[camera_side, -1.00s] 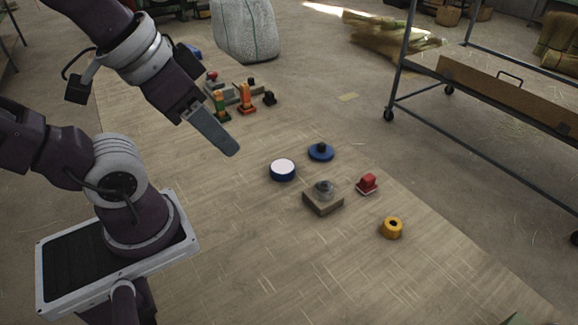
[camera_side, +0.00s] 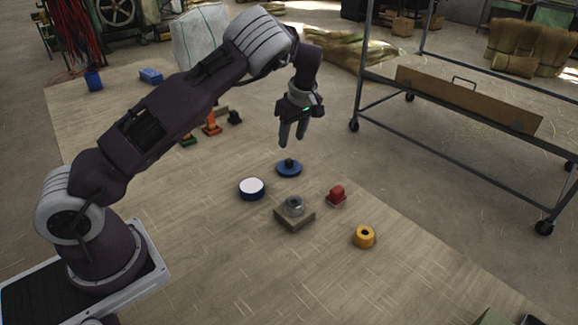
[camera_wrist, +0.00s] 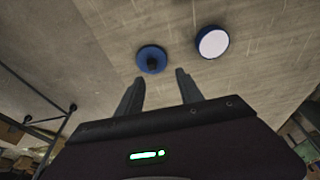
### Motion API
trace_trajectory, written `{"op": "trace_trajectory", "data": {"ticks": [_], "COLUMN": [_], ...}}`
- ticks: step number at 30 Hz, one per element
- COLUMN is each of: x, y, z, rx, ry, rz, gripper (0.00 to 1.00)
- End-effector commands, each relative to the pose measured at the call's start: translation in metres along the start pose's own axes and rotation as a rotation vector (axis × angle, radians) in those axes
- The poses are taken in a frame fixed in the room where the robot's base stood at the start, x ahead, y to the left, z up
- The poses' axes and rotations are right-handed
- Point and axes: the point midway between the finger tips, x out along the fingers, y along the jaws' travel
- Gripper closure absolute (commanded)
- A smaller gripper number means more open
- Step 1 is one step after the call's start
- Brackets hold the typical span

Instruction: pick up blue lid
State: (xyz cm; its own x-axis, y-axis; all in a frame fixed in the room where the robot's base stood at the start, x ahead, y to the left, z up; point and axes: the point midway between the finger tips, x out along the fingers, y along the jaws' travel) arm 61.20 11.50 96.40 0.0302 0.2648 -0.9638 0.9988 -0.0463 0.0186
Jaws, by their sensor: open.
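The blue lid (camera_side: 289,169) is a flat round disc with a dark knob on top, lying on the wooden work surface. My gripper (camera_side: 292,144) is open and empty, pointing down above the lid and apart from it. In the wrist view the lid (camera_wrist: 151,60) lies beyond the fingertips of my gripper (camera_wrist: 158,76), roughly between them and a little to the left. A round blue container with a white top (camera_side: 252,188) stands left of the lid in the side view. It also shows in the wrist view (camera_wrist: 212,42), to the right of the lid.
Orange and green pieces (camera_side: 211,128) are farther back. A metal-framed cart (camera_side: 470,100) stands right. The near surface is clear.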

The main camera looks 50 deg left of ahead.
Motion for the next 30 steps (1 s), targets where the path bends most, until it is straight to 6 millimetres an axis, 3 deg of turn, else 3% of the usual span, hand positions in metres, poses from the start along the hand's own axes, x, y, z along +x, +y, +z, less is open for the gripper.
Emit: {"op": "trace_trajectory", "data": {"ticks": [1,3,18,26,30], "x": [0.021,0.039,0.116,0.122,0.122], "y": [0.006,0.014,0.024,0.024,0.024], "z": [-0.001,0.0,-0.008,-0.008,-0.008], "rx": [-0.012,-0.027,-0.039,-0.038,-0.038], "ry": [0.047,0.093,0.126,0.124,0.124], "rz": [-0.018,-0.027,-0.033,-0.031,-0.031], "gripper": [0.56,0.56,0.56,0.56,0.8]}}
